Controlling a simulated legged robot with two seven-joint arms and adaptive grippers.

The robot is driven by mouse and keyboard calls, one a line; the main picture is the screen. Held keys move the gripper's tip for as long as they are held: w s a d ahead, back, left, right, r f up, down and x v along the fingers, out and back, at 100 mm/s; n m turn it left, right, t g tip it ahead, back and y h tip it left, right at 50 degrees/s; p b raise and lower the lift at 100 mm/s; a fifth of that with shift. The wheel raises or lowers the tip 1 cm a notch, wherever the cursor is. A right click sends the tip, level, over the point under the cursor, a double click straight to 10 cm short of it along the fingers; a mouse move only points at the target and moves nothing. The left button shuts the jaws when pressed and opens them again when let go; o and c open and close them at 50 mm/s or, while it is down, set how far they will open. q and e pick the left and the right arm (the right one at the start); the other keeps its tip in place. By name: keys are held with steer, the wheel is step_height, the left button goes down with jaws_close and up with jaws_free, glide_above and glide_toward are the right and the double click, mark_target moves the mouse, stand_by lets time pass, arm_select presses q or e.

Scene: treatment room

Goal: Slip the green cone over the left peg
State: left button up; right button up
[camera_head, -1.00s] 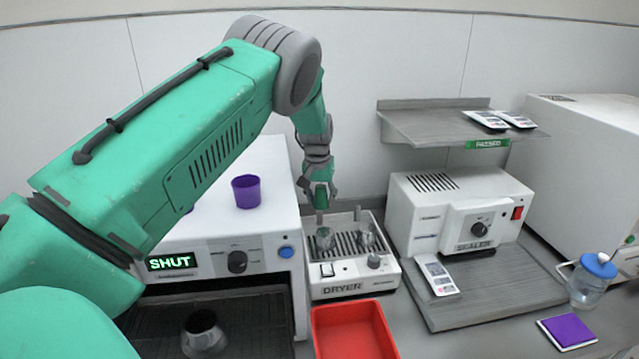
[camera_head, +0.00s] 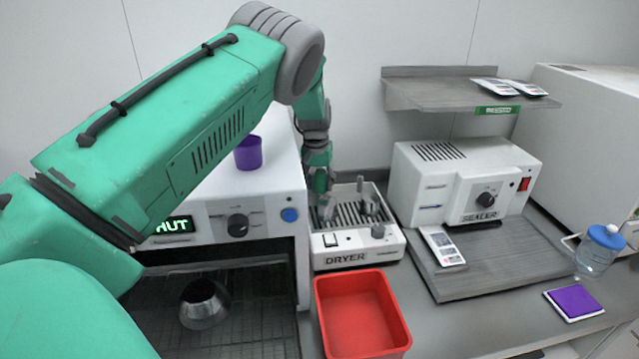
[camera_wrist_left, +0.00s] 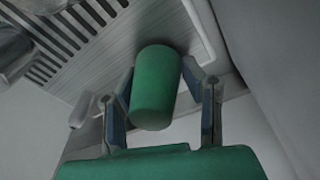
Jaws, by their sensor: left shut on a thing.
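The green cone (camera_wrist_left: 157,85) is between the two fingers of my left gripper (camera_wrist_left: 160,95), which is shut on it, in the left wrist view. In the head view my left gripper (camera_head: 324,205) is low over the left side of the white dryer (camera_head: 346,258). There I cannot separate the cone from the gripper. The right peg (camera_head: 361,188) stands upright on the dryer's slotted top. The left peg is not clear behind or under the gripper. In the wrist view the slotted top (camera_wrist_left: 75,35) lies beyond the cone. My right gripper is out of view.
A red bin (camera_head: 360,312) stands in front of the dryer. A white unit with a purple cup (camera_head: 248,153) on top is at left, with a metal vessel (camera_head: 203,303) in its opening. The sealer (camera_head: 465,185) and a grey shelf (camera_head: 440,98) are at right.

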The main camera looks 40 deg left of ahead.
arm_select(q)
steer(key=shift+s+d, duration=0.15)
steer(key=shift+d, duration=0.15)
steer(key=shift+d+r, duration=0.15)
steer(key=shift+d, duration=0.25)
steer(key=shift+a+f, duration=0.2)
steer(key=shift+a, duration=0.55)
steer(key=shift+d+r, duration=0.2)
steer(key=shift+d, duration=0.2)
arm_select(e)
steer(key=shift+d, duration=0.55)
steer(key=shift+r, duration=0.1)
arm_select(q)
steer(key=shift+a+f+p, duration=0.15)
steer(key=shift+a+p, duration=0.1)
steer(key=shift+p, duration=0.05)
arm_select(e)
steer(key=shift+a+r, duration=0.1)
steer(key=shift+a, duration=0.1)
arm_select(q)
steer(key=shift+d+f, duration=0.15)
steer(key=shift+d, duration=0.05)
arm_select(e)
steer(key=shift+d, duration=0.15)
arm_select(q)
steer(key=shift+f+b, duration=0.3)
steer(key=shift+f, duration=0.05)
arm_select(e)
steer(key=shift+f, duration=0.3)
